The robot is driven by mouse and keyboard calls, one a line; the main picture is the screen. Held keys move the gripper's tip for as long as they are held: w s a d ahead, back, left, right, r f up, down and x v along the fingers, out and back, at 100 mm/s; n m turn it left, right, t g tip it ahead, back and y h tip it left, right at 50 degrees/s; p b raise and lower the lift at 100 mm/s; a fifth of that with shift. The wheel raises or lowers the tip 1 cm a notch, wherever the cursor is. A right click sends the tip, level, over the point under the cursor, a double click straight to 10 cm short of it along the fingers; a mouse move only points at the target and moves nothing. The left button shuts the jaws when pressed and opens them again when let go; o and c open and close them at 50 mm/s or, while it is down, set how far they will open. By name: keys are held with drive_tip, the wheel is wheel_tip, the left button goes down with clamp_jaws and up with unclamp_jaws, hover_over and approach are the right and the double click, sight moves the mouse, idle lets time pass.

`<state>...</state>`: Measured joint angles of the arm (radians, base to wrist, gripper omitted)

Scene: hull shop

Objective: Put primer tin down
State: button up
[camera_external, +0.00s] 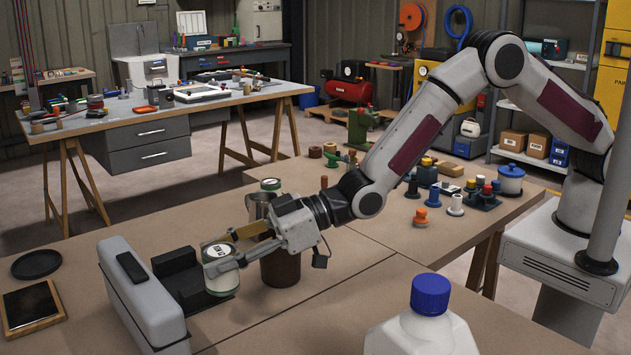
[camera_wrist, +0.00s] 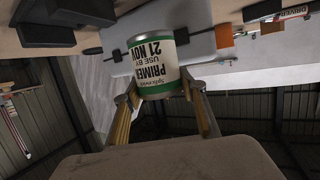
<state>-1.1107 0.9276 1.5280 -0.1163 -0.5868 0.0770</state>
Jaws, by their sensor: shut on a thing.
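The primer tin (camera_external: 221,279) is a small pale can with a green band and a round white label on its lid. It is upright in the external view, beside the black holder on the bench. In the wrist view the tin (camera_wrist: 153,62) shows a label reading "PRIMER USE BY 21 NOV", upside down in the picture. My gripper (camera_external: 228,250) is shut on the tin, with one finger on each side. In the wrist view the fingers (camera_wrist: 162,92) flank the can. Whether the tin's base touches anything is hard to tell.
A grey case (camera_external: 150,302) and black holder (camera_external: 178,262) stand left of the tin. A dark brown pot (camera_external: 280,268) stands close on its right. A white bottle with blue cap (camera_external: 425,325) is at the front. A framed panel (camera_external: 30,308) and black dish (camera_external: 37,264) lie far left.

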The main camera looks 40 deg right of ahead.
sight(219, 249)
wheel_tip(219, 249, up, 6)
drive_tip(key=shift+w+f, duration=0.1)
drive_tip(key=shift+f, duration=0.05)
drive_tip(key=w+d+m+t+h, duration=0.4)
drive_tip(key=w+d+m+t, duration=0.15)
drive_tip(key=w+d, duration=1.85)
drive_tip(key=w+d+m+t+h, duration=0.3)
drive_tip(key=w+d, duration=0.4)
drive_tip(key=d, duration=0.9)
drive_tip(key=w+d+m+h, duration=0.35)
drive_tip(key=w+d, duration=0.25)
drive_tip(key=d, duration=1)
drive_tip(key=shift+h, duration=0.35)
drive_tip(key=shift+w+a+f, duration=0.1)
drive_tip(key=shift+a+f, duration=0.05)
drive_tip(key=shift+f, duration=1.2)
drive_tip(key=shift+w+a+f, duration=0.1)
drive_tip(key=shift+f, duration=1.25)
wheel_tip(219, 249, down, 6)
drive_tip(key=shift+f, duration=0.15)
